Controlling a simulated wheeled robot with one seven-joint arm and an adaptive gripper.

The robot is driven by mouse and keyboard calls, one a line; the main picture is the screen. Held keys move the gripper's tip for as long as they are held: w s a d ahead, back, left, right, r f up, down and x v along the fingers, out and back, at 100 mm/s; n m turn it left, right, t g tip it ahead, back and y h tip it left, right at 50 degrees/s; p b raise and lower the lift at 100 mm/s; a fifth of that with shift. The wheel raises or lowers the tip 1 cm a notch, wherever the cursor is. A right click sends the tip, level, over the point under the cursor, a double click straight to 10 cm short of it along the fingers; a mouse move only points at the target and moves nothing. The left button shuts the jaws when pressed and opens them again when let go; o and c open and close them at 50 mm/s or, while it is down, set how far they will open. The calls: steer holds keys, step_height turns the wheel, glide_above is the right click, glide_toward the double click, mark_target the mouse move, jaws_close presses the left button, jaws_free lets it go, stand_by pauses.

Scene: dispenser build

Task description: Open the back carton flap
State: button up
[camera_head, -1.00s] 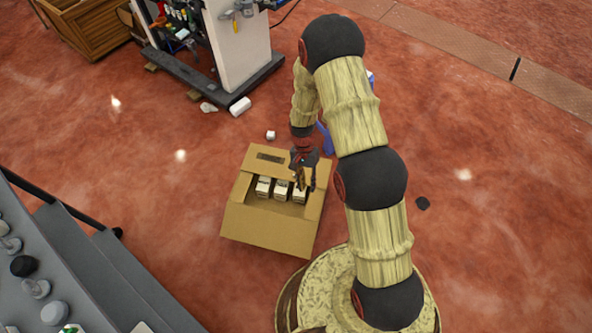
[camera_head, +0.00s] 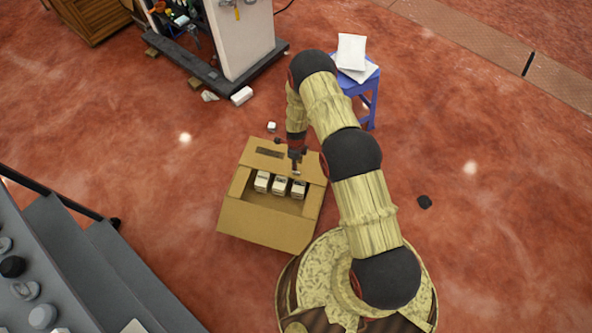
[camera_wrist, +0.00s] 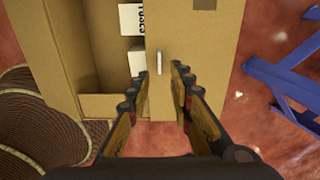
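The brown cardboard carton (camera_head: 268,222) stands on the floor, open toward its front side, with several white boxes (camera_head: 280,185) inside. Its back flap (camera_head: 262,165), with a dark label, lies across the back part of the top. In the wrist view the back flap (camera_wrist: 205,50) fills the upper middle and has a small white handle (camera_wrist: 159,62) near its inner edge. My gripper (camera_head: 297,170) is over the right part of the flap. In the wrist view my gripper (camera_wrist: 155,82) is open, its fingertips to either side below the handle; I cannot tell whether they touch the flap.
A blue stool (camera_head: 365,90) with white packets (camera_head: 352,52) stands behind the arm at right. Grey steps (camera_head: 120,265) are at left. The floor around the carton's left is clear.

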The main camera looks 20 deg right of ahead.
steer(key=shift+f+b, duration=1.4)
steer(key=shift+f, duration=2.5)
steer(key=shift+c, duration=1.3)
steer(key=shift+s, duration=0.1)
jaws_close()
